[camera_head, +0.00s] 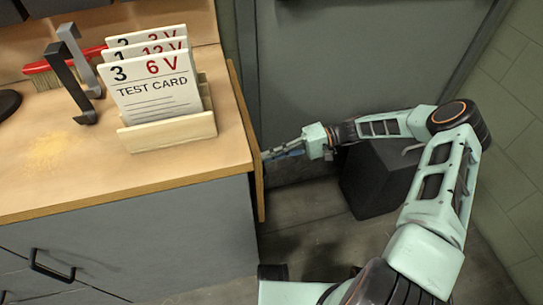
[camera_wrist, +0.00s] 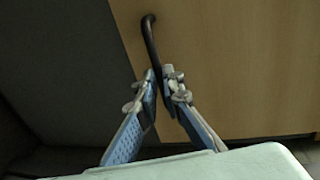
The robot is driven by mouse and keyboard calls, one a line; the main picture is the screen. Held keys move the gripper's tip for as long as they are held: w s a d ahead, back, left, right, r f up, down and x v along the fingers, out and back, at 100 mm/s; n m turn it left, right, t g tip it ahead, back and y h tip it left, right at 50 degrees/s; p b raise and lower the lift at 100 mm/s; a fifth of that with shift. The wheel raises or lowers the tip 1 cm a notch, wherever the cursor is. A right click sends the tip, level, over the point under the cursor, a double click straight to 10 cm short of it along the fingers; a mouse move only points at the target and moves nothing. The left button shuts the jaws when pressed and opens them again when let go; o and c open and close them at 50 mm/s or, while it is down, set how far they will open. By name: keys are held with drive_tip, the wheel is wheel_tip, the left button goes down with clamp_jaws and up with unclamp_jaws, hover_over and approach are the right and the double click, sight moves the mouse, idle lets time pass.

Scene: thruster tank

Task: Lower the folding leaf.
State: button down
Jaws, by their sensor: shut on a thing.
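The folding leaf (camera_head: 260,195) is a wooden panel at the right end of the bench. In the head view it shows nearly edge-on, hanging steeply down beside the cabinet side. In the wrist view its broad wooden face (camera_wrist: 240,60) fills the upper right, with a dark bar handle (camera_wrist: 150,36) on it. My gripper (camera_head: 268,156) reaches the leaf from the right. In the wrist view its blue fingers (camera_wrist: 161,84) are closed around the lower end of the handle. The handle is hidden in the head view.
A dark box (camera_head: 375,185) stands on the floor under my forearm. A grey wall panel (camera_head: 340,60) is behind.

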drive_tip(key=shift+s+a, duration=0.1)
drive_tip(key=shift+a, duration=0.2)
drive_tip(key=c, duration=2)
unclamp_jaws()
drive_tip(key=shift+a, duration=0.1)
drive_tip(key=shift+c, duration=0.2)
drive_tip(key=v, duration=1.2)
